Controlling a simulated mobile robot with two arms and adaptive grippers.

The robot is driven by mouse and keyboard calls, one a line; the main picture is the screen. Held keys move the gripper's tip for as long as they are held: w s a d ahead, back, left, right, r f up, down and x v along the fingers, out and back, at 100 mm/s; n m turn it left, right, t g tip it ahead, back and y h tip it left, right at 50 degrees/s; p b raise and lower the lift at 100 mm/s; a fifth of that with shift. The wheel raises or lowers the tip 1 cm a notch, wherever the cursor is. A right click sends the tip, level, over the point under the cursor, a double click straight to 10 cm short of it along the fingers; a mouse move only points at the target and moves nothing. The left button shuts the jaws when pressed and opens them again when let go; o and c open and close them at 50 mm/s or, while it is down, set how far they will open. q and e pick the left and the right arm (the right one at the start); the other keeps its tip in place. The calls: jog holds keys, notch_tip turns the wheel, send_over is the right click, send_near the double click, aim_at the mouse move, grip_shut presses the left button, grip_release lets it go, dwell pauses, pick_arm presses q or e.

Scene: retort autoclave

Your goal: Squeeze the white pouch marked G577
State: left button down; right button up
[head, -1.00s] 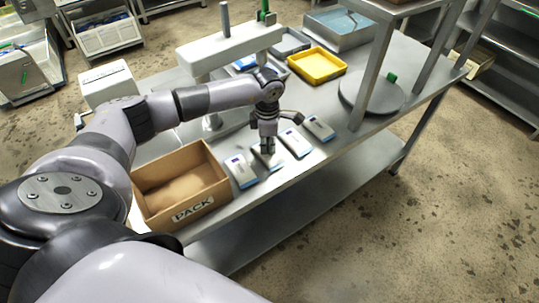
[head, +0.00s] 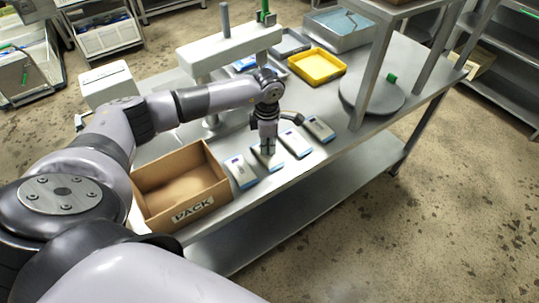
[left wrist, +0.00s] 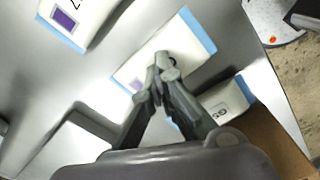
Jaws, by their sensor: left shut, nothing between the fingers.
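Several white pouches with blue ends lie in a row on the steel table. My left gripper (head: 267,150) is shut and empty, pointing down at the second pouch from the left (head: 274,163). In the left wrist view its closed fingertips (left wrist: 163,66) are over the middle of that pouch (left wrist: 188,45), touching it or very close; I cannot tell which. The fingers hide part of its face, and I cannot read a code on it. My right gripper is not in view.
An open cardboard box marked PACK (head: 193,209) stands left of the row. A yellow tray (head: 317,66), a grey round plate (head: 372,95) and a white beam-like fixture (head: 230,49) are farther back. The table's front edge is close to the pouches.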

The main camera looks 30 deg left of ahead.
pick_arm(q)
jog(key=shift+s+f, duration=0.3)
jog(key=shift+w+r+p, duration=0.15)
jog(key=shift+r+p, duration=0.3)
jog(key=shift+r, duration=0.15)
jog(key=shift+w+r+p, duration=0.15)
jog(key=shift+r+p, duration=0.25)
jog(key=shift+r, duration=0.2)
notch_tip(320, 180, up, 6)
jog(key=p, duration=0.3)
